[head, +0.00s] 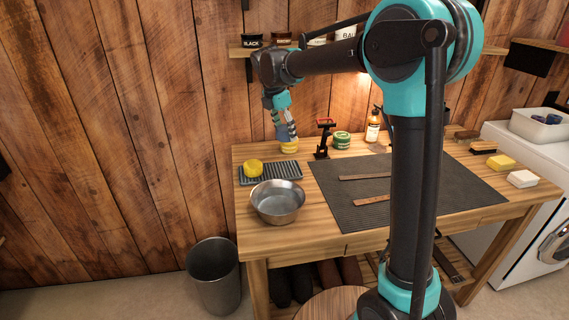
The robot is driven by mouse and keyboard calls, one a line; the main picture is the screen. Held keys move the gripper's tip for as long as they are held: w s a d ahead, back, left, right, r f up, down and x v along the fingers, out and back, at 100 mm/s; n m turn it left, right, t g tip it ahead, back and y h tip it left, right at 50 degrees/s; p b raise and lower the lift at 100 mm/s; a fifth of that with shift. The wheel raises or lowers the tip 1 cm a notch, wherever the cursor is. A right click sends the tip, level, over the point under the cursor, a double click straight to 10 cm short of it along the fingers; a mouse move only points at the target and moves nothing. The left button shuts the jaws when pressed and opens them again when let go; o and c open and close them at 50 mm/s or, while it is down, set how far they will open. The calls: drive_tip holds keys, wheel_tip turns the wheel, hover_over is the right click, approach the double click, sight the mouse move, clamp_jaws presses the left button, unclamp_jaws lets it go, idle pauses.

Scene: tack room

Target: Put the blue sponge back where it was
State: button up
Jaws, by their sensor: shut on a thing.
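My gripper (285,132) is at the back left of the workbench, pointing down. It is shut on a small blue-grey thing, which looks like the blue sponge (281,132), mostly hidden between the fingers. Just below the fingertips is a yellow round thing (289,146); whether the sponge touches it I cannot tell. A dark ribbed tray (285,174) lies in front of the gripper, with a yellow round sponge (253,168) on its left part.
A metal bowl (278,203) stands in front of the tray. A red-topped black stand (324,139), a green tin (341,139) and an amber bottle (373,126) stand to the right. A dark mat (430,180) with two strips covers the middle. A shelf (240,52) hangs above.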

sight(278, 136)
wheel_tip(278, 136, down, 13)
drive_tip(key=shift+r, duration=0.2)
idle(0.3)
drive_tip(key=o, duration=1)
drive_tip(key=shift+f, duration=0.15)
drive_tip(key=v, duration=1.2)
